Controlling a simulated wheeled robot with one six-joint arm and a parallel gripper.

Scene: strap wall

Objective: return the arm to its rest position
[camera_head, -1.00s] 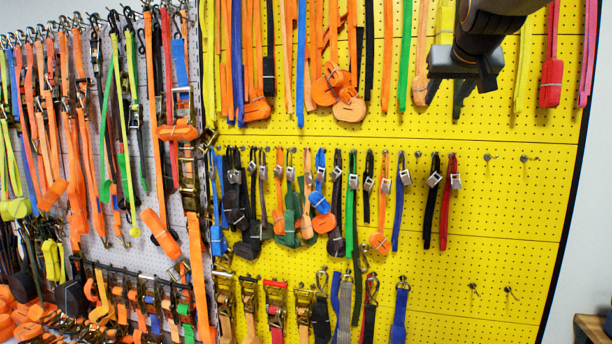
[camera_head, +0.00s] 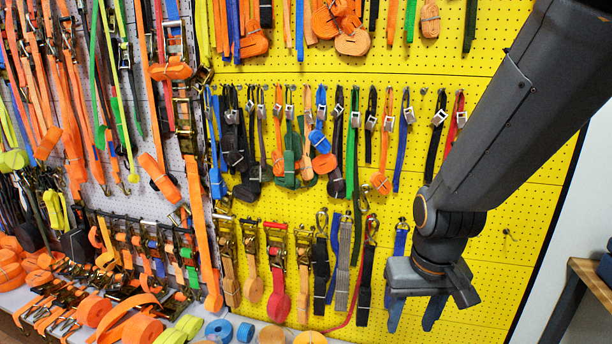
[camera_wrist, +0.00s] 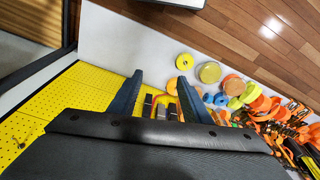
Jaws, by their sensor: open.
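My gripper (camera_head: 412,312) hangs at the lower right in the head view, in front of the yellow pegboard (camera_head: 480,262), with its fingers pointing down. The two dark fingers are spread apart with nothing between them. In the wrist view my gripper (camera_wrist: 155,98) also shows open, its fingertips over the white shelf edge and coloured rolls behind. My arm comes down from the upper right corner and covers part of the pegboard. A blue strap (camera_head: 399,240) hangs just behind and left of my wrist; whether they touch cannot be told.
Straps with buckles hang in rows on the yellow board and on the grey board (camera_head: 150,120) at left. Tape rolls (camera_head: 220,330) lie on a shelf at the bottom. A wooden table (camera_head: 592,275) stands at right. Wooden floor (camera_wrist: 240,35) shows in the wrist view.

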